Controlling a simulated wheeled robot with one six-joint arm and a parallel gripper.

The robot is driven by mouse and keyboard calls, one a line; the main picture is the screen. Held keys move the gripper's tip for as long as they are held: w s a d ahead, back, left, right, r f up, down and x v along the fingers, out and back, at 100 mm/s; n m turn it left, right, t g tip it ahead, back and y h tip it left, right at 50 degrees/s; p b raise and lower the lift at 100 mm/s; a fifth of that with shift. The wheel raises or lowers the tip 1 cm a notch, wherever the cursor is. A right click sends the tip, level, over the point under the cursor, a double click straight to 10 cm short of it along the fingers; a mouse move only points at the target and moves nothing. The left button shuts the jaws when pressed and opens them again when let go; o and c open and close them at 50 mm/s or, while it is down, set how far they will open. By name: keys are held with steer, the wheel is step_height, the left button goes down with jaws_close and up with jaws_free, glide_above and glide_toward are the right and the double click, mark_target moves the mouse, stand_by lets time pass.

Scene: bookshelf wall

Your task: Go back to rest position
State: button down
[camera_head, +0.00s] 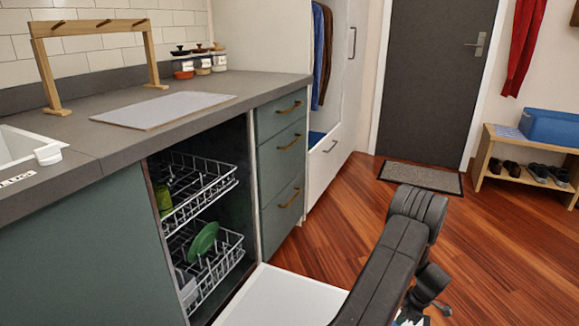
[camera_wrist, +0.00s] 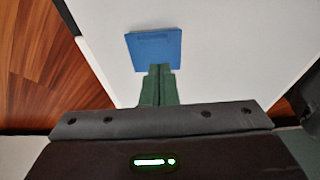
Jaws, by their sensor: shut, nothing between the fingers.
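My gripper (camera_wrist: 158,68) shows in the wrist view with its two green fingers shut together and nothing between them. The fingers point at a flat blue square thing (camera_wrist: 153,46), and their tips overlap its near edge in the picture. I cannot tell whether they touch it. The blue thing seems to lie on a white panel (camera_wrist: 225,60), likely the open dishwasher door (camera_head: 285,297). In the head view my arm reaches down at the lower right, and the gripper is mostly hidden below it.
The dishwasher stands open with an upper rack (camera_head: 205,190) and a lower rack holding a green plate (camera_head: 203,238). A counter (camera_head: 120,125) runs above it. Drawers (camera_head: 280,165) are shut. Wooden floor (camera_head: 345,215) is clear towards the doormat (camera_head: 420,176) and the shoe bench (camera_head: 500,165).

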steer(key=shift+w+a+r, duration=0.1)
steer(key=shift+a+r, duration=0.15)
steer(key=shift+r, duration=0.2)
steer(key=shift+w+a+r+g+h+p, duration=0.1)
steer(key=shift+a+g+h+p, duration=0.15)
steer(key=shift+h, duration=0.3)
steer(key=shift+w+a+r+g+h+p, duration=0.15)
steer(key=shift+g+h, duration=0.2)
steer(key=shift+h, duration=0.2)
steer(key=shift+a+r, duration=0.15)
